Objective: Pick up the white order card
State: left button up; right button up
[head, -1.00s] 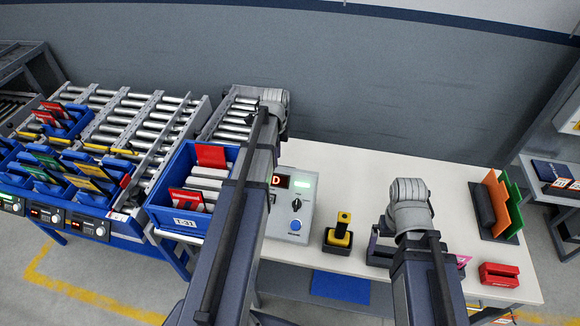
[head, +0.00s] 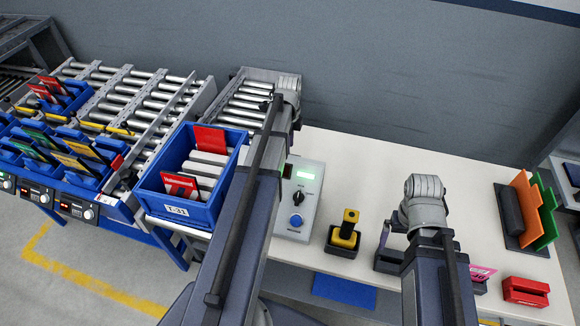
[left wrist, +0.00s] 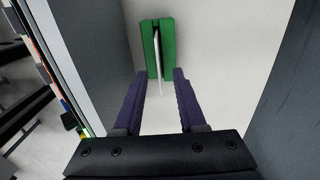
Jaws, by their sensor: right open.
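The white order card (left wrist: 158,55) shows as a thin white strip, edge-on, standing in the slot of a green holder (left wrist: 148,52) in the left wrist view. My left gripper (left wrist: 155,78) is open. Its two purple fingers point at the holder, with the card's near edge between their tips; I see no contact with it. In the head view, my left arm hides the left gripper, the green holder and the card. My right gripper is mostly hidden behind its own wrist; a purple piece (head: 386,234) that looks like its finger shows over the table.
A blue bin (head: 185,208) with red cards stands left of my left arm, beside a control box (head: 298,205). A yellow-black device (head: 344,238) stands on the white table (head: 355,180). A red holder (head: 525,291) and a rack with orange and green panels (head: 530,205) stand right.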

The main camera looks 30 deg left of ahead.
pick_arm(q)
jog(key=shift+f, duration=0.15)
pick_arm(e)
jog(key=shift+f, duration=0.15)
pick_arm(q)
notch_tip(320, 180, down, 8)
jog(key=b, duration=0.8)
jog(key=shift+s, duration=0.1)
pick_arm(e)
notch_tip(320, 180, down, 8)
jog(key=shift+r, duration=0.15)
pick_arm(q)
jog(key=shift+r, duration=0.25)
pick_arm(e)
jog(key=shift+r, duration=0.1)
pick_arm(q)
jog(key=shift+c, duration=0.3)
grip_shut()
